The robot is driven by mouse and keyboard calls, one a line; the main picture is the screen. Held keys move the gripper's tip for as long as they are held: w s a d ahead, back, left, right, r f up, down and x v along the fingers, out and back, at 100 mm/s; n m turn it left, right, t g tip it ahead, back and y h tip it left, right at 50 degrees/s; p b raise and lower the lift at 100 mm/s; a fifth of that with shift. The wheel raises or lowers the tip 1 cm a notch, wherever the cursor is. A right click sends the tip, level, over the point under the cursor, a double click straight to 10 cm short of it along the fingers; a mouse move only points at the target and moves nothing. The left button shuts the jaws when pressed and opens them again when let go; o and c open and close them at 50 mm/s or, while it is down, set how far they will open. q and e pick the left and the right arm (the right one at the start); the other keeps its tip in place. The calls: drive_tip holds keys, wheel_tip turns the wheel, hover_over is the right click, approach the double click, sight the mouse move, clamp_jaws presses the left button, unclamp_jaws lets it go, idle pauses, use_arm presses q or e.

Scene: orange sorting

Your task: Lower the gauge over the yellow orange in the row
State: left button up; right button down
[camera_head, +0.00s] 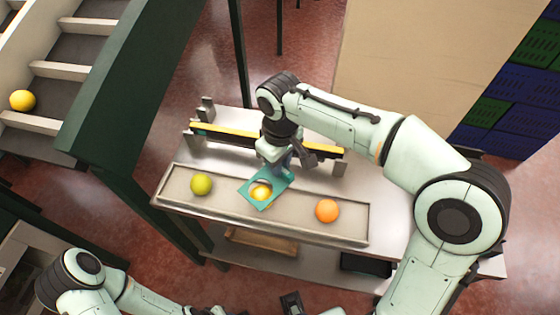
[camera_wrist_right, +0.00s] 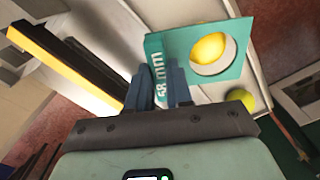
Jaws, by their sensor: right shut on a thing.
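The gauge (camera_head: 246,191) is a teal plate with a round hole and a millimetre marking. My right gripper (camera_head: 277,167) is shut on its upright tab, which shows in the right wrist view (camera_wrist_right: 155,68). The yellow orange (camera_head: 261,192) is the middle fruit in the pale tray (camera_head: 230,211). It shows through the gauge's hole, off-centre in the right wrist view (camera_wrist_right: 208,47). I cannot tell whether the plate is around it or just above it.
A green fruit (camera_head: 201,184) lies left in the tray and an orange one (camera_head: 327,211) lies right. A yellow-and-black rail (camera_head: 220,133) runs behind the tray. Another yellow fruit (camera_head: 22,100) sits on the stepped chute at the left. A dark green frame (camera_head: 130,100) stands beside the table.

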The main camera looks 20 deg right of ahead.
use_arm(q)
drive_tip(key=shift+s+f+b, duration=0.2)
drive_tip(key=shift+f+b, duration=0.35)
drive_tip(key=shift+s+f+b, duration=0.2)
drive_tip(key=shift+f+b, duration=0.3)
drive_tip(key=shift+f, duration=0.05)
use_arm(e)
drive_tip(key=shift+f, duration=1.7)
drive_tip(key=shift+r, duration=0.1)
drive_tip(key=shift+r+p, duration=1.8)
drive_tip(key=shift+r, duration=0.35)
drive_tip(key=shift+r+p, duration=1.4)
drive_tip(key=shift+r, duration=0.65)
use_arm(q)
drive_tip(key=w+r, duration=0.3)
drive_tip(key=r, duration=0.4)
drive_tip(key=shift+w+r, duration=0.15)
drive_tip(key=shift+w, duration=0.15)
